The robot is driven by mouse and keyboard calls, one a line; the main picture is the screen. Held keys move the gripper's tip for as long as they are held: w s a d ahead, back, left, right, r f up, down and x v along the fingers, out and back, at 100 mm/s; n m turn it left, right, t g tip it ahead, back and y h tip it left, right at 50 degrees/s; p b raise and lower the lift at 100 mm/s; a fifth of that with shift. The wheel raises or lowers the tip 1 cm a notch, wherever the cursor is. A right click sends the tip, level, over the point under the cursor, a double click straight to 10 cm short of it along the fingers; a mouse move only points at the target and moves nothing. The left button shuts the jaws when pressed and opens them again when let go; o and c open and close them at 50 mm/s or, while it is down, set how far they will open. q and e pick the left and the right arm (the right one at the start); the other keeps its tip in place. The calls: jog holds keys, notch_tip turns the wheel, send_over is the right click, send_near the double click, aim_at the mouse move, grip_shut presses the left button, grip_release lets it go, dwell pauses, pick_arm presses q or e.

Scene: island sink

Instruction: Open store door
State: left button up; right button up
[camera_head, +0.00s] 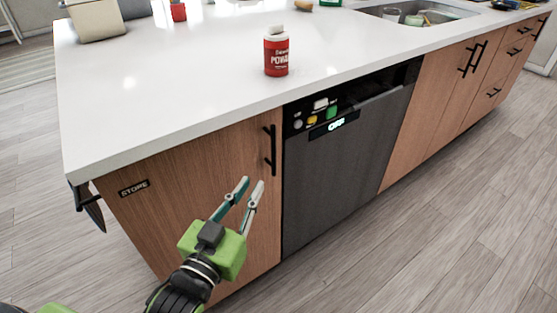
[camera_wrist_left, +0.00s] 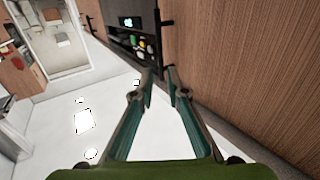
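The store door (camera_head: 185,190) is a wood-brown cabinet panel at the left end of the island, labelled STORE. It looks closed, flush with the cabinet front. Its black vertical bar handle (camera_head: 271,150) is near the door's upper right edge. My left gripper (camera_head: 251,184) is in front of the door, just below and left of the handle in the head view. Its two fingers are apart with nothing between them. In the left wrist view the handle (camera_wrist_left: 157,30) lies beyond the fingertips (camera_wrist_left: 159,75). My right gripper is not in view.
A dark dishwasher (camera_head: 340,160) with a lit panel adjoins the door's right side. A red powder can (camera_head: 276,52) stands on the white countertop (camera_head: 170,85). A dark towel-like item (camera_head: 90,207) hangs at the island's left end. The wooden floor (camera_head: 455,210) in front is clear.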

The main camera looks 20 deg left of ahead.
aim_at(273, 152)
pick_arm(q)
jog(key=w, duration=0.8)
jog(key=w+d, duration=0.1)
jog(key=w, duration=0.3)
jog(key=shift+w+b, duration=0.35)
jog(key=shift+b, duration=0.05)
jog(key=shift+w+r, duration=0.1)
jog(key=shift+w, duration=0.45)
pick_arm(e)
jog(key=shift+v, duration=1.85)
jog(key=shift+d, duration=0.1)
pick_arm(q)
grip_shut()
jog(key=shift+s, duration=0.1)
